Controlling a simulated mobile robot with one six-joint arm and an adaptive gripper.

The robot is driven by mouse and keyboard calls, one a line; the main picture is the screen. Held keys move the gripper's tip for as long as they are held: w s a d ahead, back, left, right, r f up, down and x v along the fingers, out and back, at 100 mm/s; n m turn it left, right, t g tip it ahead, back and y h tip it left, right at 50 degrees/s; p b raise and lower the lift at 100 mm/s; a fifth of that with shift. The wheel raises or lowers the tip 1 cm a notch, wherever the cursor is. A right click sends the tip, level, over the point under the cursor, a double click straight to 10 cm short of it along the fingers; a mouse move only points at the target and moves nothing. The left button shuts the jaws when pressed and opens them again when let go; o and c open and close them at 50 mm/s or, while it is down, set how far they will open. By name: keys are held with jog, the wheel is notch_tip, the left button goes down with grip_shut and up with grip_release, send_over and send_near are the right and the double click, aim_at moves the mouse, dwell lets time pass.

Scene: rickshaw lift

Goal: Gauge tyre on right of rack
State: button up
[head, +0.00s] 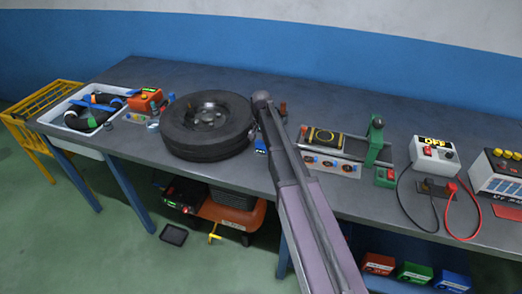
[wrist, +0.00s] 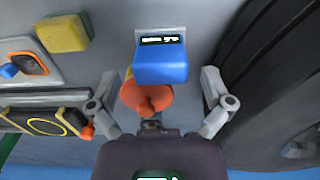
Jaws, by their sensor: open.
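A black tyre (head: 207,125) lies flat on the grey bench in the head view; its dark side fills the right of the wrist view (wrist: 280,85). A blue block with a small display (wrist: 162,62), perhaps the gauge, stands beside the tyre. A bit of blue shows right of the tyre in the head view (head: 260,146). My gripper (wrist: 158,85) is open, its fingers apart on either side of the blue block and an orange-red rounded piece (wrist: 147,98). I cannot tell whether they touch. My arm hides the gripper in the head view. I cannot make out a rack.
A white tray (head: 67,125) with dark curved parts and an orange device (head: 147,98) are left of the tyre. A panel with a green stand (head: 377,142), an OFF meter (head: 433,152) with cables, and a white box (head: 497,172) are to the right. A yellow block (wrist: 63,33) lies nearby.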

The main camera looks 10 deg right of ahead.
aim_at(261, 141)
jog(key=shift+w+f+b, duration=0.1)
jog(key=shift+f+b, duration=1.65)
jog(key=shift+f, duration=0.3)
jog(key=c, duration=1.2)
jog(key=shift+r, duration=0.25)
notch_tip(261, 141, up, 4)
jog(key=p, duration=0.4)
jog(key=shift+f, duration=0.15)
jog(key=s, duration=1)
jog(key=s+r+p, duration=0.1)
jog(key=s, duration=0.5)
